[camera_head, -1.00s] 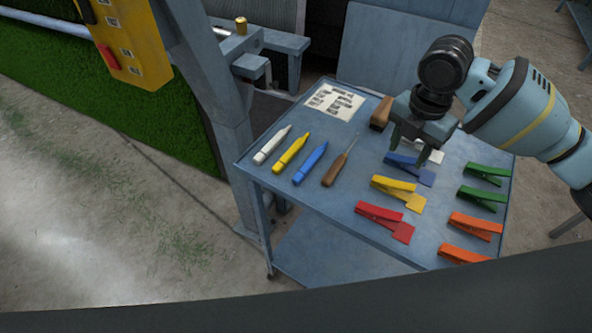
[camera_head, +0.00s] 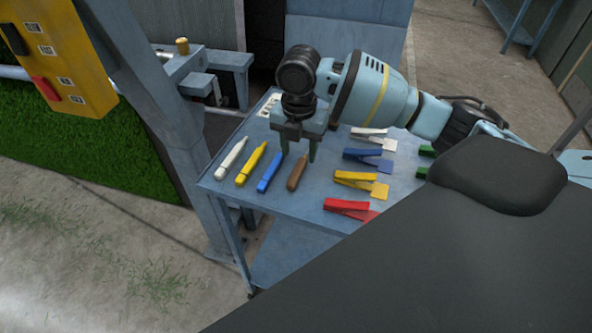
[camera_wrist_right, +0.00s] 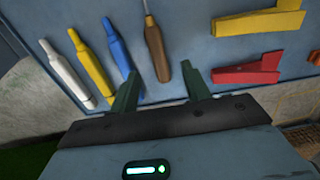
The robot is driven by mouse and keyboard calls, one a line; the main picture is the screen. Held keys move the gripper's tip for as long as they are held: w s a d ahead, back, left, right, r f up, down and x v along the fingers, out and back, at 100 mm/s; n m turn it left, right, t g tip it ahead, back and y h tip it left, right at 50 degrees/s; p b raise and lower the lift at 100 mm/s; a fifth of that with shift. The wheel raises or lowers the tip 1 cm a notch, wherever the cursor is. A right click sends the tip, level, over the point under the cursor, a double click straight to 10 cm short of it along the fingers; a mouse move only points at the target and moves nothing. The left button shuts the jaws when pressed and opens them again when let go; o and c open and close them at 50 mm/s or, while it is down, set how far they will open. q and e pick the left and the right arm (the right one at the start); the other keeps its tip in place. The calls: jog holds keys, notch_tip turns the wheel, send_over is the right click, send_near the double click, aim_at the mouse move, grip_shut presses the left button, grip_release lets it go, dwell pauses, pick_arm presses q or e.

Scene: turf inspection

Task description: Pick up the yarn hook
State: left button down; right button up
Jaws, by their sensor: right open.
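The yarn hook, with a brown wooden handle and a thin metal shaft, lies on the blue-grey cart top; its handle (camera_head: 296,174) shows in the head view, and its shaft is hidden behind my gripper there. The right wrist view shows the handle (camera_wrist_right: 157,54) and part of the shaft. My right gripper (camera_head: 298,154) is open and empty, pointing down over the hook. In the wrist view its green fingertips (camera_wrist_right: 160,69) lie either side of the handle's butt end. Whether they touch it, or how high they are, I cannot tell. My left gripper is not in view.
White (camera_head: 232,158), yellow (camera_head: 250,163) and blue (camera_head: 270,172) pens lie left of the hook. Coloured clips, including a red one (camera_head: 347,208), lie to its right. A printed sheet (camera_head: 268,105) is partly hidden behind my gripper. A post (camera_head: 178,125) stands beside the cart (camera_head: 262,205).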

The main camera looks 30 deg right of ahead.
aim_at(297, 170)
jog(key=shift+a+f, duration=0.15)
jog(key=shift+f, duration=2.75)
jog(key=shift+c, duration=0.2)
grip_shut()
